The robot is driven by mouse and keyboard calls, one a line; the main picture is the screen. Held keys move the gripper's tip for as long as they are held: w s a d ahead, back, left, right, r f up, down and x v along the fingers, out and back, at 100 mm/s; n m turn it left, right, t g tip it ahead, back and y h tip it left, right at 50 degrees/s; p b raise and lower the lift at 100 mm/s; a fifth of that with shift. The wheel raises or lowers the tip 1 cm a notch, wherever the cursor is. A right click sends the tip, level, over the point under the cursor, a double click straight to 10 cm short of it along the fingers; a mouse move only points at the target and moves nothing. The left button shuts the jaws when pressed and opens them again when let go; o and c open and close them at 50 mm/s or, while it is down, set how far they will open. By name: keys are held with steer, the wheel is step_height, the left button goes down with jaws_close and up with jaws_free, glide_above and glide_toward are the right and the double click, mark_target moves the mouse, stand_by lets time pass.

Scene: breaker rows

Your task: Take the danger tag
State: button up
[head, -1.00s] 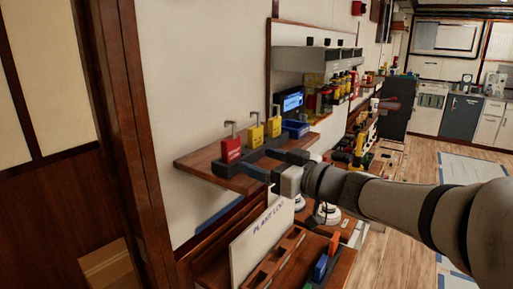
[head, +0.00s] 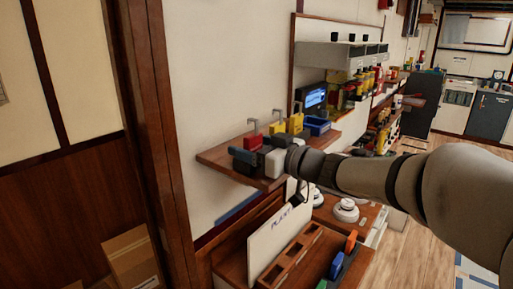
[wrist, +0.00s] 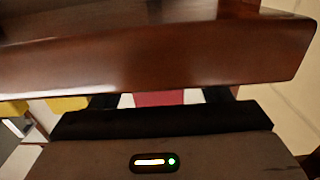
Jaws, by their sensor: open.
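I cannot make out the danger tag for sure in either view. A red padlock (head: 252,141) stands on the wooden wall shelf (head: 217,160), with yellow padlocks (head: 296,122) to its right. My gripper (head: 248,152) is at the shelf's front, close to the red padlock and partly covering it. In the wrist view my gripper (wrist: 160,100) has its two dark fingers apart. A red patch (wrist: 160,98) shows between them with white at both sides; I cannot tell what it is. Nothing is visibly held.
A blue bin (head: 318,126) sits at the shelf's right end. Below is a bench with a white sign (head: 275,240) reading "PLANT" and coloured blocks (head: 337,264). The shelf's wooden edge (wrist: 150,60) spans the wrist view. A cardboard box (head: 132,255) stands at lower left.

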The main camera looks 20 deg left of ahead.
steer(key=c, duration=1.1)
steer(key=shift+o, duration=0.2)
